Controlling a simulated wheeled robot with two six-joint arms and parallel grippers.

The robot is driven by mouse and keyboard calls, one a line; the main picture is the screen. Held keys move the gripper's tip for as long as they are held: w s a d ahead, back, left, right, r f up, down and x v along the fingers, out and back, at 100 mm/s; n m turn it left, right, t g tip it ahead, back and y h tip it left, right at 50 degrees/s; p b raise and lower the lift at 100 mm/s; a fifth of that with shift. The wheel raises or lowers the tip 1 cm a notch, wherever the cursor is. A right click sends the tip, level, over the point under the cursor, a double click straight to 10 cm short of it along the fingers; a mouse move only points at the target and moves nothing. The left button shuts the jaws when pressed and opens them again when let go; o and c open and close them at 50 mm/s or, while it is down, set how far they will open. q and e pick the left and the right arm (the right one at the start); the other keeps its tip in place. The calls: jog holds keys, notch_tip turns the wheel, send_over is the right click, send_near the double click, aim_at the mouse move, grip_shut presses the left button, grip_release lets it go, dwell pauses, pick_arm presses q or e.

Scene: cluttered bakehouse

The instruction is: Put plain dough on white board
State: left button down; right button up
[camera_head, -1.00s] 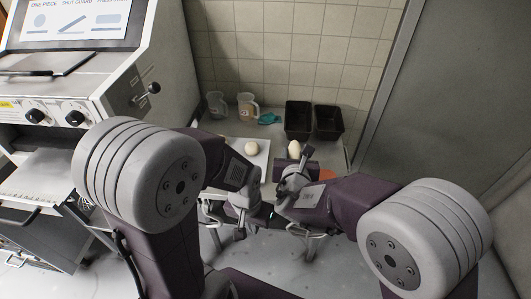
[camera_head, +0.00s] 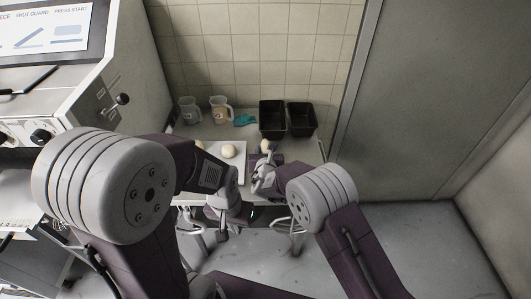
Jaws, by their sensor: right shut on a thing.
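The white board (camera_head: 238,175) lies on the bench behind my arms. One pale round dough (camera_head: 228,151) sits on it, and another pale piece (camera_head: 199,146) shows at its left, partly hidden by my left arm. A third pale dough (camera_head: 266,146) is at the fingertips of my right gripper (camera_head: 265,162), just right of the board. The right gripper is shut on it; the contact is small and partly hidden. My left gripper (camera_head: 222,228) hangs in front of the bench, low and away from the dough; its jaw opening is unclear.
Two black tins (camera_head: 272,117) stand at the back right of the bench. Two clear jugs (camera_head: 220,109) and a teal cloth (camera_head: 244,120) are at the back left. A machine (camera_head: 118,75) stands on the left, with a tiled wall behind and a grey door panel on the right.

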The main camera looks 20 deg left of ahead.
jog(key=shift+f, duration=0.5)
jog(key=shift+f, duration=0.1)
jog(key=o, duration=1)
